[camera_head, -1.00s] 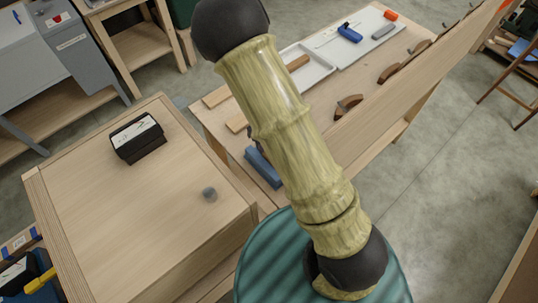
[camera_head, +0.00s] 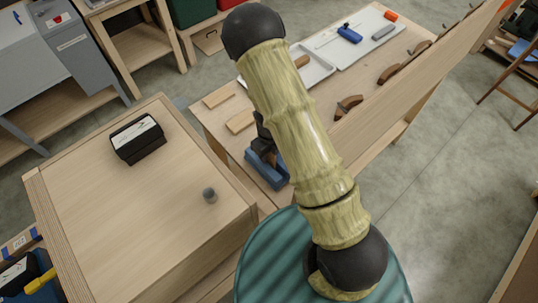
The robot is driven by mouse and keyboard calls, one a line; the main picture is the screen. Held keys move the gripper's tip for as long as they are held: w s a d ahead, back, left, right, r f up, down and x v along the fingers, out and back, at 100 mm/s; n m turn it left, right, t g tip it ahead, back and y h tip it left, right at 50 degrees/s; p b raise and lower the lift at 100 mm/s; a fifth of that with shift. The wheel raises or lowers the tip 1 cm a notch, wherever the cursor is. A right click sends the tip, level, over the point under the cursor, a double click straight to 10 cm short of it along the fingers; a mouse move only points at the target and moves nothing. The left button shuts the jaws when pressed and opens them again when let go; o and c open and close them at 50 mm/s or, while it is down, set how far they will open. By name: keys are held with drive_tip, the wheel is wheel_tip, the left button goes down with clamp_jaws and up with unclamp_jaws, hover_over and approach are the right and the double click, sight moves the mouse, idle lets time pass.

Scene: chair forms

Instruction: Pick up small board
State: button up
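Two small flat wooden boards lie on the near left part of the long workbench. One small board (camera_head: 219,96) is near its left edge, and another small board (camera_head: 241,121) lies a little nearer. I cannot tell which one the task names. My yellow-green arm crosses the middle of the view. A dark part that looks like my gripper (camera_head: 264,146) shows at the arm's left side, by a blue block-like thing (camera_head: 268,170), just nearer than the second board. Its fingers are not clear, and I cannot tell whether it touches anything.
A light tray (camera_head: 318,71) holds a brown piece. A white panel (camera_head: 372,42) with blue, grey and orange items lies farther back. A wooden cabinet (camera_head: 110,215) bears a black box (camera_head: 137,140) and a grey knob.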

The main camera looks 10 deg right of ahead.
drive_tip(key=shift+f, duration=0.25)
idle(0.3)
clamp_jaws()
drive_tip(key=shift+s+a+r, duration=0.1)
drive_tip(key=shift+r, duration=0.4)
wheel_tip(320, 180, up, 17)
drive_tip(key=shift+p, duration=0.45)
drive_tip(key=shift+d, duration=0.2)
